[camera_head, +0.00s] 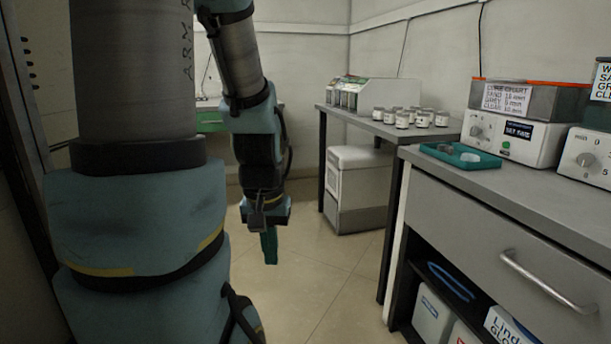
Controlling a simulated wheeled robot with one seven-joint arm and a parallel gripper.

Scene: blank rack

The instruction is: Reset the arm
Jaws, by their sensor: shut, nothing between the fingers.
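My arm fills the left of the head view, with its upper links close to the camera. My gripper (269,247) hangs from the far end of the arm and points down. Its fingers are together, with nothing held between them. It is in free air above the tiled floor, left of the benches and apart from them.
A grey bench with a drawer (497,245) stands at the right, bearing a teal tray (462,156) and a white device (505,137). A farther bench (350,119) carries several small jars (402,119); a white cabinet (357,180) stands under it. The floor (325,270) between is clear.

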